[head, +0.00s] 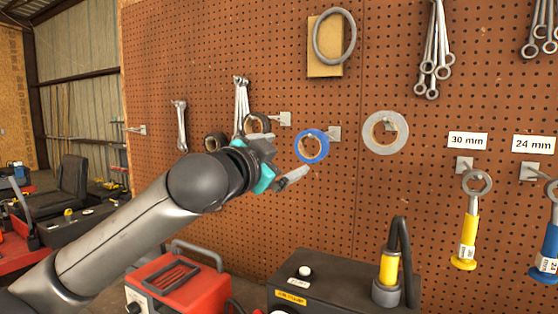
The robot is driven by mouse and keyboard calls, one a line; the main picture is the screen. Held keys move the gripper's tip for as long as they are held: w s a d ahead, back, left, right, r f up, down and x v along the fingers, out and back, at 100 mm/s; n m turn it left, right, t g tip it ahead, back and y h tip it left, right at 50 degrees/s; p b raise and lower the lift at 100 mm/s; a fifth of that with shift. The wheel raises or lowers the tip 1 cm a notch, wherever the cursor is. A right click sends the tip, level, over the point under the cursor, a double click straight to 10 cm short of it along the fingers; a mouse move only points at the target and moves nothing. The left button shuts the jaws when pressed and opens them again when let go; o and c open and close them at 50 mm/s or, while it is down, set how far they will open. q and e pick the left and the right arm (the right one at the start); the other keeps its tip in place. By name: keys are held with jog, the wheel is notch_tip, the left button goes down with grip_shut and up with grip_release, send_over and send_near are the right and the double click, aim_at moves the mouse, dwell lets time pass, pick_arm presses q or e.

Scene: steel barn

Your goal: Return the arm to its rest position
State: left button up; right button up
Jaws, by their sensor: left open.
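My left arm comes in from the lower left and reaches up toward the pegboard (330,190). Its gripper (283,168) is open, with one pale fingertip showing in front of the board. Nothing shows between the fingers. A roll of blue tape (302,147) hangs on a hook just right of the gripper and looks apart from it, though the depth between them is hard to judge. A dark tape roll (257,117) hangs right above the gripper. My right gripper is not in view.
A grey tape roll (385,146), a yellow-handled wrench (471,215) and a blue-handled one (549,240) hang to the right. Below stand a dark box (340,268) with a yellow-and-black tool (388,268) on it and a red machine (185,285) under my arm.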

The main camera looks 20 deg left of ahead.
pick_arm(q)
jog(key=s+d+f+n+g, duration=0.15)
jog(key=s+f, duration=0.25)
jog(key=f, duration=0.6)
jog(key=s+d+f+n+g, duration=0.1)
jog(key=s+d+f+g, duration=0.15)
jog(key=f, duration=0.75)
jog(key=s+d+f+n+g, duration=0.15)
jog(key=s+f, duration=0.25)
jog(key=f, duration=0.7)
jog(key=s+a+f+n+g+y, duration=0.2)
jog(key=s+a+f+g, duration=0.15)
jog(key=s+f, duration=0.75)
jog(key=s+a+f+n+g+y, duration=0.15)
jog(key=s+f+g, duration=0.4)
jog(key=s, duration=0.85)
notch_tip(320, 180, down, 25)
jog(key=b, duration=0.4)
jog(key=s+a+f+g+b, duration=0.2)
jog(key=s+a+f+b, duration=0.1)
jog(key=s+f, duration=1.4)
notch_tip(320, 180, down, 3)
jog(key=shift+r+b, duration=0.1)
jog(key=shift+b, duration=0.55)
